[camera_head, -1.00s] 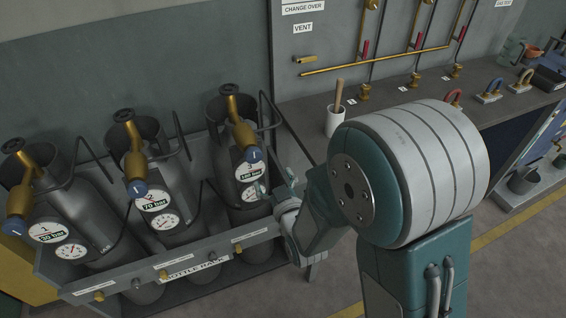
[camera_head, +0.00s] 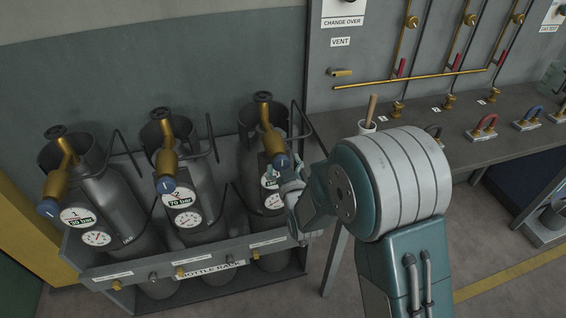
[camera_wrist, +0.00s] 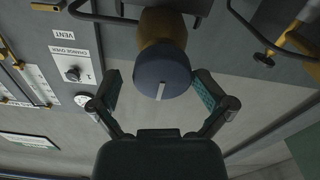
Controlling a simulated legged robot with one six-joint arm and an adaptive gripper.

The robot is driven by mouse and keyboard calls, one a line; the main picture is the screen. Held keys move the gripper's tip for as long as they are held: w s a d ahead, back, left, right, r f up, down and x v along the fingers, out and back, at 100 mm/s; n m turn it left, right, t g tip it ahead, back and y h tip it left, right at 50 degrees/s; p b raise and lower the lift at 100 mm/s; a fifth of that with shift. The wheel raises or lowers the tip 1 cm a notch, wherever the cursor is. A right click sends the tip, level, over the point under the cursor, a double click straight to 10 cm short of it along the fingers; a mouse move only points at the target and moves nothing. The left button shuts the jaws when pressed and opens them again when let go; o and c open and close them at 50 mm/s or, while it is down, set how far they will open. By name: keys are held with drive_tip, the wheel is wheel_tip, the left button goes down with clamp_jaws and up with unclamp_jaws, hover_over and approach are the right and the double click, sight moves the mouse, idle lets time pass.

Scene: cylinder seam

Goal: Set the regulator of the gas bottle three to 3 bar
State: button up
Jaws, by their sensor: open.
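Gas bottle three (camera_head: 254,180) stands at the right end of the bottle rack (camera_head: 205,262), behind bottles one (camera_head: 112,205) and two (camera_head: 203,205) in the row. Its brass regulator (camera_head: 269,140) carries a blue knob (camera_head: 282,161) with a white mark. In the wrist view the blue knob (camera_wrist: 161,75) sits ahead of my open gripper (camera_wrist: 160,100), between the two fingertips and slightly beyond them; contact cannot be told. In the head view my gripper (camera_head: 287,172) is at the knob. My gripper partly hides bottle three's label and gauge (camera_head: 273,201).
Black guard bars (camera_head: 303,120) curve beside the bottles.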

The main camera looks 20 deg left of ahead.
drive_tip(key=shift+w+a+f, duration=0.15)
drive_tip(key=shift+a, duration=0.45)
drive_tip(key=shift+c, duration=0.9)
drive_tip(key=shift+d, duration=0.45)
drive_tip(key=c, duration=0.9)
drive_tip(key=shift+d, duration=0.15)
drive_tip(key=shift+c, duration=0.3)
